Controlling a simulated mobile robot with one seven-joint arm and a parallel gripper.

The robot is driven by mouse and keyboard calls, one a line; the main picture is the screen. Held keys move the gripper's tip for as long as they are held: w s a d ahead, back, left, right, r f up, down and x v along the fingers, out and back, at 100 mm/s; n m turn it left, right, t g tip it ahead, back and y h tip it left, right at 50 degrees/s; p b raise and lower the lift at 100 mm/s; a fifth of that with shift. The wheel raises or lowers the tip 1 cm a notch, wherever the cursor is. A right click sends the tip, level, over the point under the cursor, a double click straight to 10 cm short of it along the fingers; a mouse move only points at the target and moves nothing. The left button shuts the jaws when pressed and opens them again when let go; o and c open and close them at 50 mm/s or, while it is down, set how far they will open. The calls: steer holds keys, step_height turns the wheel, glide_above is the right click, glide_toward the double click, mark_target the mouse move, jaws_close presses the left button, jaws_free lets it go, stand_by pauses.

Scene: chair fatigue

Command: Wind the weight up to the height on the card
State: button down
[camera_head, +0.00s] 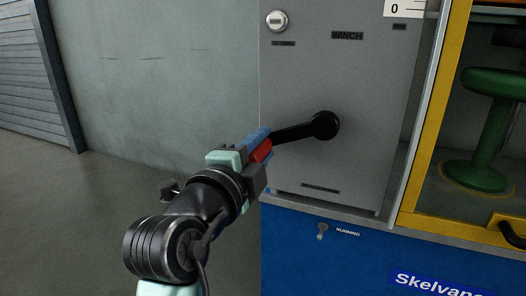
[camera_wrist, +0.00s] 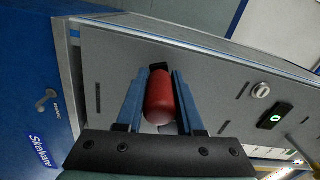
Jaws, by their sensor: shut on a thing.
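The winch crank (camera_head: 300,131) is a black arm on the grey panel marked WINCH. It points left from its round hub (camera_head: 325,125), dipping slightly toward its red handle (camera_head: 262,151). My gripper (camera_head: 256,145) is shut on this handle. In the wrist view the red handle (camera_wrist: 160,98) lies between the two blue fingers of my gripper (camera_wrist: 159,100). A white scale card (camera_head: 405,8) showing 0 and tick marks is cut off at the top edge of the head view. I do not make out the weight or a set height.
A yellow-framed enclosure (camera_head: 430,125) with a green stool (camera_head: 489,120) stands right. Floor and wall at left are clear.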

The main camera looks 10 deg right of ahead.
steer(key=shift+a+r, duration=0.1)
steer(key=shift+r, duration=0.15)
steer(key=c, duration=0.6)
jaws_free()
steer(key=shift+c, duration=0.2)
steer(key=shift+o, duration=0.3)
steer(key=shift+f, duration=0.1)
steer(key=p+v, duration=0.4)
steer(key=v, duration=0.8)
steer(key=shift+s+a, duration=0.2)
steer(key=shift+s, duration=0.15)
